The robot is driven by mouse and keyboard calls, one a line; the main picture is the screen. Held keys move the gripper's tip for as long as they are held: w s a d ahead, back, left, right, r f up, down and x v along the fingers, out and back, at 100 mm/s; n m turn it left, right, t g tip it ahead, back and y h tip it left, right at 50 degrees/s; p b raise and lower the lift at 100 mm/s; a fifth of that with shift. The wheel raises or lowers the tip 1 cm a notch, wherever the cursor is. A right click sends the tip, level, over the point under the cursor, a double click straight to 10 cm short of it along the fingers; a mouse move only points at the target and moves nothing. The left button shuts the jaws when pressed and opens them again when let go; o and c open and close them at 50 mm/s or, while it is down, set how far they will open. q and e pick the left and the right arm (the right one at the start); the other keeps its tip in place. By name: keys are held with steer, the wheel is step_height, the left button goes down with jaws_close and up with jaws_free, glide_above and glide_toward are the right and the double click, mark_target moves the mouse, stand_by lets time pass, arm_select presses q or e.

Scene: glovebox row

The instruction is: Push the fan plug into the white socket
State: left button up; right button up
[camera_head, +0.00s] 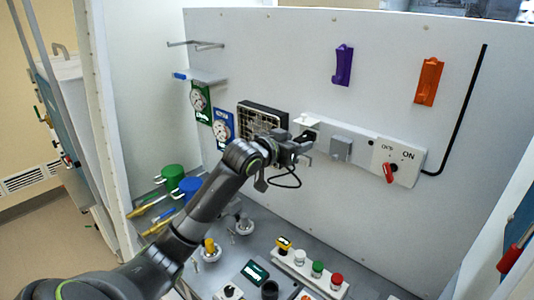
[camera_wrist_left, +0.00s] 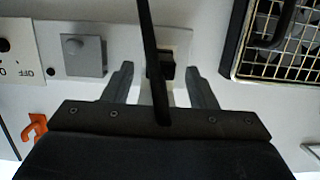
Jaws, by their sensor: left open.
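The fan plug (camera_wrist_left: 166,70) is black and sits at the face of the white socket (camera_wrist_left: 180,42) on the back panel. I cannot tell how deep it is in. Its black cable (camera_wrist_left: 148,30) crosses the left wrist view. My left gripper (camera_wrist_left: 160,72) is open, one finger on each side of the plug, with visible gaps between. In the head view the left gripper (camera_head: 303,143) is at the panel just below the white socket (camera_head: 307,122), and it hides most of the plug. My right gripper is not in view.
The fan (camera_head: 263,118) with its metal grille is left of the socket. A grey switch box (camera_head: 341,147) and a red rotary switch (camera_head: 390,172) are to the right. Below stand a push-button strip (camera_head: 310,272) and knobs. The upper panel is mostly clear.

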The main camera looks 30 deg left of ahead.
arm_select(q)
steer(key=b+v, duration=0.4)
steer(key=v, duration=1.1)
stand_by(0.4)
